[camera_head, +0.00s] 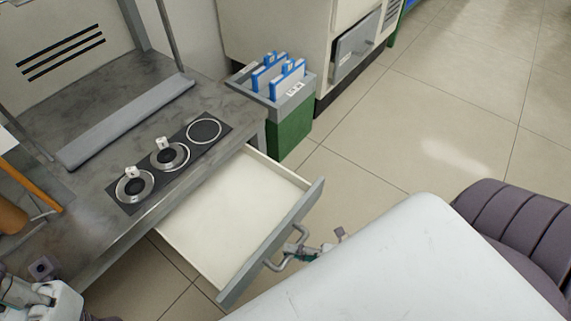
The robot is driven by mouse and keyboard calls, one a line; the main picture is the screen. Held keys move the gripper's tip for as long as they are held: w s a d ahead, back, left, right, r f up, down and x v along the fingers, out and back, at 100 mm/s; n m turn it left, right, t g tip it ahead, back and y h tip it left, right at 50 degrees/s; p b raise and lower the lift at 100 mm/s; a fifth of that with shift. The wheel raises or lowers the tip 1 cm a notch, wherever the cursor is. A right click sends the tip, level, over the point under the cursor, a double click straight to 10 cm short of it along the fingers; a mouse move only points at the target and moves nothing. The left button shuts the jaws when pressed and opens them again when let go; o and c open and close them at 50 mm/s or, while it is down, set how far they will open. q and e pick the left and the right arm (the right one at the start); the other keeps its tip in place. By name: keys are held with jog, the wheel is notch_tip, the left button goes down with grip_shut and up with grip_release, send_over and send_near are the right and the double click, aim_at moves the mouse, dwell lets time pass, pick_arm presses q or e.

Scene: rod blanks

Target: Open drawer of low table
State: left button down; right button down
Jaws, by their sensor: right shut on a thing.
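The low table (95,205) has a grey stained top and stands at the left. Its drawer (225,215) is pulled well out toward the right; its white inside looks empty. The drawer has a grey front (272,245) with a bar handle (288,252). My right gripper (298,250) is at the handle and shut on it; my white arm hides much of the gripper. At the lower left edge, part of my left arm shows over the floor beside the table; its gripper's fingers cannot be made out.
A dark plate (205,131) with several round seats and two small white-topped pieces lies on the table. Tiled floor (430,110) is clear at the upper right.

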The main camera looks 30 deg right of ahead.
jog(key=shift+s+d, duration=0.1)
jog(key=shift+s, duration=0.05)
jog(key=c, duration=1.1)
grip_release()
jog(key=v, duration=1.2)
jog(key=shift+r, duration=0.1)
